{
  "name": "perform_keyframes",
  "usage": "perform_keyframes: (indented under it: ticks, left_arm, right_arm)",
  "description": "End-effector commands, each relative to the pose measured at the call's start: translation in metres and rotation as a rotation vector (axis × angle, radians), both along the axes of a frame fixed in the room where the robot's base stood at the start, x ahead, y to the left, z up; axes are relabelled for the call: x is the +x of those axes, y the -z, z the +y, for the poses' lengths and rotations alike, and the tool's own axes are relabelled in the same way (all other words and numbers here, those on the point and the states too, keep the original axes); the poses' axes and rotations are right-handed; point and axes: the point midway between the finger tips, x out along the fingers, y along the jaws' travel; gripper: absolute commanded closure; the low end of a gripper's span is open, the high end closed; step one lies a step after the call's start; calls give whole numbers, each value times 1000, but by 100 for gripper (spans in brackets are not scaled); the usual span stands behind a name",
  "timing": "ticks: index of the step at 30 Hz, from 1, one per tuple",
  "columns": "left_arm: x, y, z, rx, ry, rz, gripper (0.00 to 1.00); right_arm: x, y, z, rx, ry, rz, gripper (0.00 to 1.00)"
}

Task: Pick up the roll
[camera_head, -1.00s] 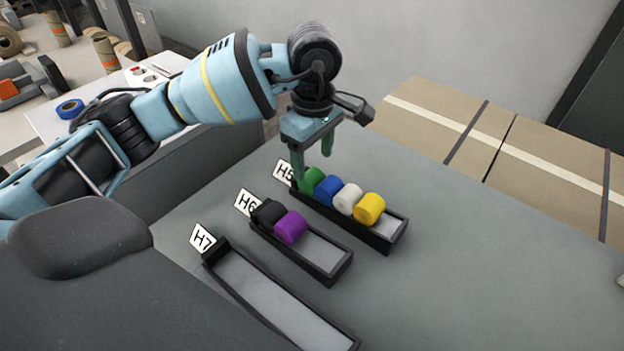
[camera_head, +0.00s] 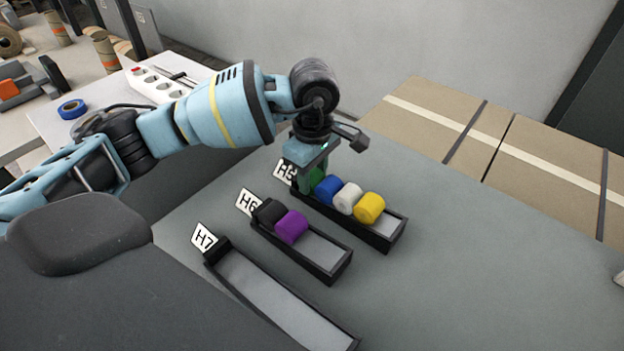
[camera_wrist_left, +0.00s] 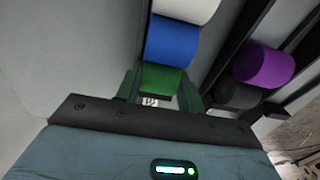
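A green roll (camera_head: 317,178) lies at the labelled end of the H5 tray (camera_head: 352,225), in a row with a blue roll (camera_head: 328,189), a white roll (camera_head: 347,199) and a yellow roll (camera_head: 369,208). My left gripper (camera_head: 309,180) is down over the green roll and hides much of it. In the left wrist view, the open left gripper's fingers (camera_wrist_left: 160,92) stand on either side of the green roll (camera_wrist_left: 161,78), with the blue roll (camera_wrist_left: 172,40) just beyond. I see no clear grip on it.
The H6 tray (camera_head: 331,276) holds a black roll (camera_head: 268,213) and a purple roll (camera_head: 291,227). The H7 tray (camera_head: 270,298) is empty. The grey table (camera_head: 480,270) is clear to the right. Cardboard boxes (camera_head: 430,125) stand behind it.

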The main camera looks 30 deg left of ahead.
Motion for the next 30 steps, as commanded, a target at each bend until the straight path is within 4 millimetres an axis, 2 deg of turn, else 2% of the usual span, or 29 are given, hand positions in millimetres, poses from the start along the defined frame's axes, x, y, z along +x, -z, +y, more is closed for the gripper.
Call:
perform_keyframes:
  ticks: [1, 3, 10, 13, 24, 30]
  left_arm:
    - [0, 0, 0, 0, 0, 0, 77]
    - [0, 0, 0, 0, 0, 0, 84]
    - [0, -2, 0, 0, 1, -1, 84]
    - [0, -9, 0, -1, 1, -2, 84]
    - [1, -75, -1, -2, 1, -5, 84]
    - [0, -96, 0, -1, 1, -1, 84]
  right_arm:
    - [0, 0, 0, 0, 0, 0, 64]
    - [0, 0, 0, 0, 0, 1, 64]
    - [0, 0, 0, -1, -1, 2, 64]
    - [-1, 1, 0, -1, -1, 2, 64]
    - [-2, 3, 0, -2, -1, 6, 64]
    - [-2, 3, 0, -2, -1, 7, 64]
